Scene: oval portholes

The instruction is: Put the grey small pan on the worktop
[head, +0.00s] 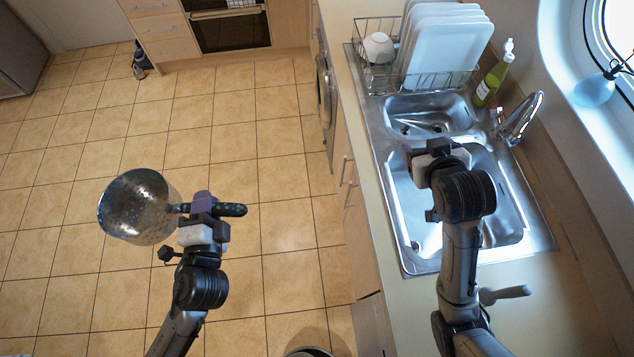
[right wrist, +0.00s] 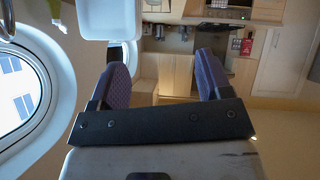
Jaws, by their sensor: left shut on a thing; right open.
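The grey small pan (head: 137,207) is in the head view at the left, in the air over the tiled floor, tilted, with its speckled bowl to the left. My left gripper (head: 205,205) is shut on its dark handle, which sticks out to the right past the fingers. My right gripper (head: 428,158) is over the sink; in the right wrist view its purple fingers (right wrist: 163,82) are apart with nothing between them. The worktop (head: 372,205) runs along the right of the head view, around the sink, apart from the pan.
A steel double sink (head: 408,225) with a tap (head: 522,118) is set into the worktop. A wire rack (head: 412,80) holds white plates (head: 447,45) and a bowl (head: 378,47). A green bottle (head: 492,78) stands beside it. A grey handled object (head: 505,294) lies near my right arm.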

